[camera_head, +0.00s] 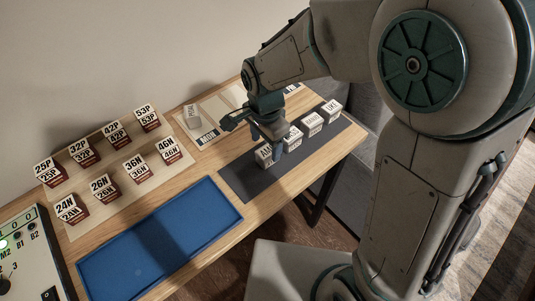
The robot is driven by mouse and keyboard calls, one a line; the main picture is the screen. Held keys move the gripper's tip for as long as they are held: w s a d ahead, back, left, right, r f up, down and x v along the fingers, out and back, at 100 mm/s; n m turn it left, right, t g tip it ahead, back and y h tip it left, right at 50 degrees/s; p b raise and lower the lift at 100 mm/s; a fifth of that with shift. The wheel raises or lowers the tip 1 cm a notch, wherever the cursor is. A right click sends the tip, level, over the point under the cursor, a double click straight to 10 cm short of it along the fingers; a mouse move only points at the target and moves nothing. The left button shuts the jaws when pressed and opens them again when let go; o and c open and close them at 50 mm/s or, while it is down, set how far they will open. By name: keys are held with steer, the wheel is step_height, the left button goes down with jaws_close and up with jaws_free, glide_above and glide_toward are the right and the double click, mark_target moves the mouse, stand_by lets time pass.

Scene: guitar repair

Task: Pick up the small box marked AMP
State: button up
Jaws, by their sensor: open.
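A small white box (264,157) stands at the left end of a row on the dark grey mat (234,175). Its label looks like it begins with "AM", but the rest is hidden by my gripper. My gripper (277,145) is open and points down at this box, with its fingers close over the box's right side. I cannot tell from this view whether the fingers touch it or straddle it.
Other small white boxes (312,122) stand in the same row to the right, close to my gripper. An empty blue tray (228,212) lies at the front. Numbered boxes (135,167) stand on a beige mat at left. A control panel (28,255) sits at far left.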

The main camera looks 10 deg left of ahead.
mark_target(266, 151)
steer(key=f, duration=0.4)
steer(key=shift+s+f, duration=0.2)
steer(key=c, duration=1.1)
steer(key=shift+r, duration=0.1)
